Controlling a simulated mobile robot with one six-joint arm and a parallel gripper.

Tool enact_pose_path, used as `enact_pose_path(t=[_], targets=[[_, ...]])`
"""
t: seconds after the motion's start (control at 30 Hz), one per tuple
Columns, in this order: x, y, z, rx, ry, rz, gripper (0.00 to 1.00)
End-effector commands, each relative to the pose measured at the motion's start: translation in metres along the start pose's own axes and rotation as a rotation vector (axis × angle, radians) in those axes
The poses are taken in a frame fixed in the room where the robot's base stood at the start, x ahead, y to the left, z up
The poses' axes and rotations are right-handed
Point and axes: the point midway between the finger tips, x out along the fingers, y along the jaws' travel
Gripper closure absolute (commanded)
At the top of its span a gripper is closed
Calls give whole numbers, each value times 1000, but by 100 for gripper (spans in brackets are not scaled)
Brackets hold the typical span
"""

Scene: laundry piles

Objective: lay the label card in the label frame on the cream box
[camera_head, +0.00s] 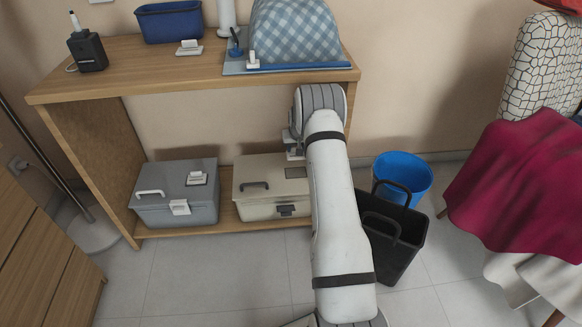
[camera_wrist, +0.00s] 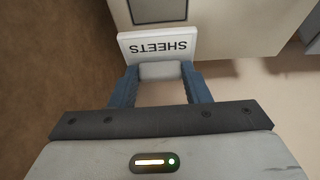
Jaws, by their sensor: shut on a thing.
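The cream box (camera_head: 250,205) sits on the lower shelf, with a dark handle on its lid and a dark-rimmed label frame (camera_head: 296,173) at the lid's right side. The frame shows empty at the top of the wrist view (camera_wrist: 158,11). My gripper (camera_wrist: 160,74) is shut on the white tab of the label card (camera_wrist: 140,50), which reads SHEETS upside down in this view. The card is just short of the frame in the picture, above the lid; its exact height is unclear. In the head view the gripper is partly hidden by my arm.
A grey box (camera_head: 155,210) stands left of the cream box, with a white tabbed card on its lid. The shelf top (camera_head: 140,75) is close above. A black bin (camera_head: 405,255) and a blue bucket (camera_head: 405,170) stand to the right on the floor.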

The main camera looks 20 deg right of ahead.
Motion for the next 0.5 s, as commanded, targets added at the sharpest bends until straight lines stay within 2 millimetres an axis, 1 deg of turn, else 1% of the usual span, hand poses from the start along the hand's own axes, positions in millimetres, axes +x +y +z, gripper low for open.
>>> enact_pose_path(t=[0.03,0.13,0.2,0.37,0.5], targets=[[11,0,5,-1,-3,0,82],[28,-2,12,-3,-3,-2,82],[37,-4,16,-5,-2,-2,82],[50,-7,21,-9,-2,-4,82],[73,-8,31,-10,-3,-4,82]])
